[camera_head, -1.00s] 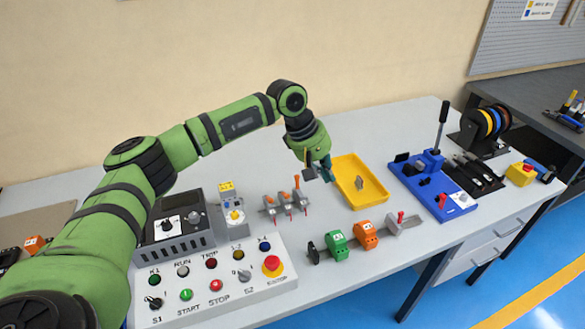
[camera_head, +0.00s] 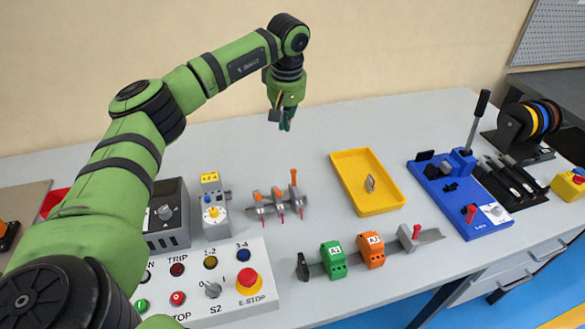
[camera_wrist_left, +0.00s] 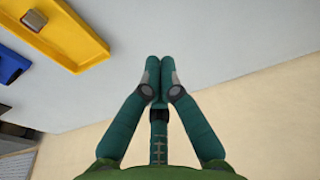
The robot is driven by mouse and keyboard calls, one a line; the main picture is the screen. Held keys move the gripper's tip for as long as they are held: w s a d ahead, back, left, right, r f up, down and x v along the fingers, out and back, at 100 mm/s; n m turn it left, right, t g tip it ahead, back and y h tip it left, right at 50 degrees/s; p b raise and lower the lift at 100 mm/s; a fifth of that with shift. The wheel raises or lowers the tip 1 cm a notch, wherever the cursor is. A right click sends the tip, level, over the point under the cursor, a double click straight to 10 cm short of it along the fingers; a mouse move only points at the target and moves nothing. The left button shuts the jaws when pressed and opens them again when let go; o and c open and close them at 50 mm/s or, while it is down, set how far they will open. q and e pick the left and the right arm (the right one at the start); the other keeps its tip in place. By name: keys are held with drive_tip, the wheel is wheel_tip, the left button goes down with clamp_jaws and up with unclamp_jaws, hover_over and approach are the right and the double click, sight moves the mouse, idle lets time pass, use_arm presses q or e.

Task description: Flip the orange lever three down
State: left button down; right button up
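Three grey switches with orange levers stand side by side mid-table. The right orange lever (camera_head: 294,177) stands up tallest. The middle orange lever (camera_head: 277,193) and left orange lever (camera_head: 257,197) look shorter and lower. Red tips show at the front of the switches. My left gripper (camera_head: 286,127) hangs fingers down, above and behind the levers, apart from them. In the left wrist view its fingertips (camera_wrist_left: 160,64) meet with nothing between them. The levers are outside the wrist view. My right gripper is not in view.
A yellow tray (camera_head: 396,192) lies right of the levers, with a blue bender base (camera_head: 440,196) beyond. In front are a control panel (camera_head: 262,313), a green block (camera_head: 333,262) and an orange block (camera_head: 371,253). The table behind the levers is clear.

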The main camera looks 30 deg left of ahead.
sight(294, 177)
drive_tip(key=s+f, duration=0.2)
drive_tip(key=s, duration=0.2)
use_arm(q)
wheel_tip(294, 177, down, 11)
drive_tip(key=s+d+p, duration=0.1)
drive_tip(key=d+p, duration=0.1)
drive_tip(key=p, duration=0.2)
drive_tip(key=shift+r, duration=0.15)
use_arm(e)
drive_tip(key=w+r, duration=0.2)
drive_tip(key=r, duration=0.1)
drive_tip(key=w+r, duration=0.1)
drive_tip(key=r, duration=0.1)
use_arm(q)
drive_tip(key=shift+s, duration=0.1)
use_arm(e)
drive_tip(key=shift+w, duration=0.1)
